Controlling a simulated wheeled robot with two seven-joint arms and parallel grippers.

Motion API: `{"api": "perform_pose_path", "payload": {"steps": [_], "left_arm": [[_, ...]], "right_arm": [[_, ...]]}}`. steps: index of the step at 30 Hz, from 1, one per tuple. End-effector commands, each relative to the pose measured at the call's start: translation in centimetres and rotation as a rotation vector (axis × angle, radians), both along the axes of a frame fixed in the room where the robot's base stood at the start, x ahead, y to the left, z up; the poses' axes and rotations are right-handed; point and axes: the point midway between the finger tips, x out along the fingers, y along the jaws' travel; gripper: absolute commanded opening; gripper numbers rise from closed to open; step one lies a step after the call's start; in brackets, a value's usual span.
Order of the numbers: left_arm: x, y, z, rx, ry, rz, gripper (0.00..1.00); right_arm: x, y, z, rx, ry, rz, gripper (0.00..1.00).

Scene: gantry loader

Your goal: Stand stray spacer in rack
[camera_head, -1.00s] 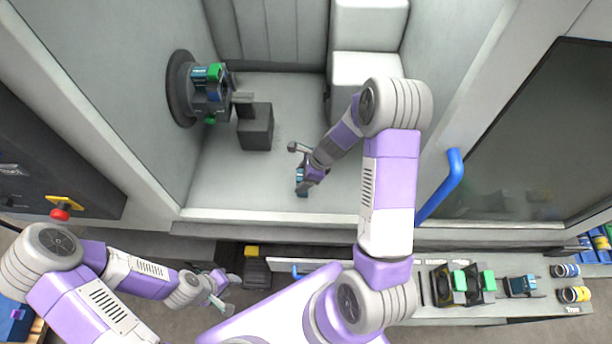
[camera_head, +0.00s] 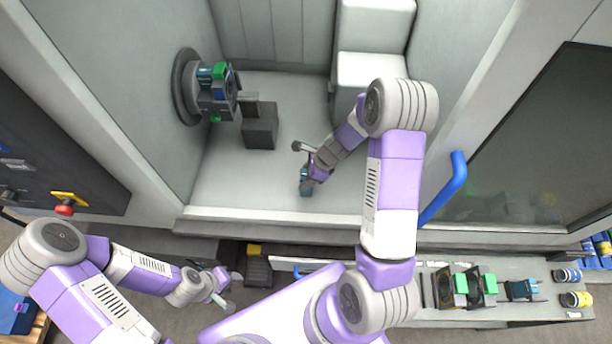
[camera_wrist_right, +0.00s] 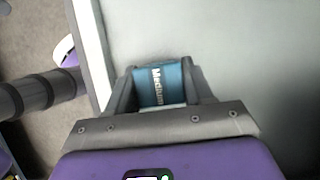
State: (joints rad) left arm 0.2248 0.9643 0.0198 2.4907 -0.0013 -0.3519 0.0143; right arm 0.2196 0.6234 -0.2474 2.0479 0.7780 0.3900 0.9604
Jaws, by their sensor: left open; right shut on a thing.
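My right gripper (camera_head: 306,184) reaches into the machine enclosure, above its pale floor near the front sill. It is shut on a teal spacer, which shows small in the head view (camera_head: 305,190). In the right wrist view the spacer (camera_wrist_right: 158,84) sits between the two dark fingers of my right gripper (camera_wrist_right: 160,88), with the word "Medium" on it. My left gripper (camera_head: 228,290) is open and empty, outside the enclosure at the lower left. I cannot tell the rack for certain in these views.
A chuck (camera_head: 190,88) with green and teal parts is on the enclosure's left wall, beside a dark block (camera_head: 260,132). A blue door handle (camera_head: 445,188) stands at the right. A bench (camera_head: 440,312) at the lower right carries black-and-green parts (camera_head: 482,284), a teal part (camera_head: 522,289) and cans (camera_head: 575,299).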

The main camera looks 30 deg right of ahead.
Motion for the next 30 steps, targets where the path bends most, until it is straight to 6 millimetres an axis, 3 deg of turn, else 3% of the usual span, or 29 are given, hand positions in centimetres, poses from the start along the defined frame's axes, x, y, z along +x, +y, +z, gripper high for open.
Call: {"api": "perform_pose_path", "payload": {"steps": [16, 30], "left_arm": [[0.0, 0.0, 0.3, 0.0, 0.0, 0.0, 0.43], [0.0, 0.0, 2.5, 0.0, 0.0, 0.0, 0.43]], "right_arm": [[0.0, 0.0, 0.4, 0.001, -0.001, 0.0, 0.21], [0.0, 0.0, 2.8, 0.0, -0.002, 0.0, 0.21]]}}
